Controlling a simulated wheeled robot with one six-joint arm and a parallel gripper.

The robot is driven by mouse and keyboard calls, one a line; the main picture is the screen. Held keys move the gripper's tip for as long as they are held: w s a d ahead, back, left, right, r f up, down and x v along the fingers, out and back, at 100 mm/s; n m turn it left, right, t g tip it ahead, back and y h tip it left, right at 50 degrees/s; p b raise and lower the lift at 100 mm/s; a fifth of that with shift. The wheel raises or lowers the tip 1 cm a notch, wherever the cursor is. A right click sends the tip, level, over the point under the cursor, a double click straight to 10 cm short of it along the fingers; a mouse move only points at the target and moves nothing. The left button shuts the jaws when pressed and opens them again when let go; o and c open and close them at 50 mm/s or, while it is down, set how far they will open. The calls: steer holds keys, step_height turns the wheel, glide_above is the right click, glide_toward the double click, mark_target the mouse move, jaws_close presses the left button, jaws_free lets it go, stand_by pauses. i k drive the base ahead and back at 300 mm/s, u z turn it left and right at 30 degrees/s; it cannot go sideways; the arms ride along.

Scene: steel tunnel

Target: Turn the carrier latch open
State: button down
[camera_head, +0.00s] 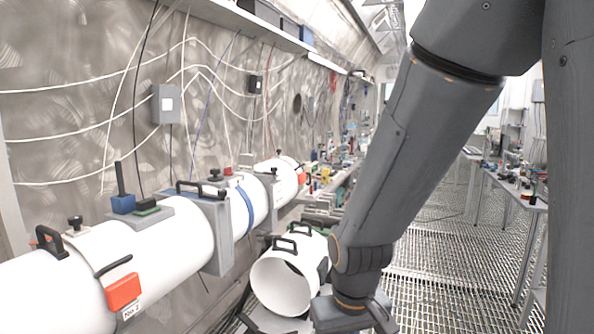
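A long white tube (170,238) runs along the left wall. An orange-red block (123,291) with a black bar handle sits on its near section, above a small label. A second orange-red piece (301,178) is farther along the tube. I cannot tell for sure which of these parts is the carrier latch, or whether it is open. My gripper (352,318) points down at the bottom centre, right of the open white cylinder (284,290) and well apart from the near orange-red block. Its fingertips are cut off by the frame's lower edge.
Grey brackets (212,232) and black knobs (75,223) stick out from the tube. A blue block with an upright black rod (122,200) stands on it. Tables (512,192) with small items line the right. The grated floor (440,255) between is clear.

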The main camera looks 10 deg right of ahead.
mark_target(273, 170)
steer(key=z, duration=1.45)
steer(key=i, duration=2.45)
steer(key=u, duration=2.65)
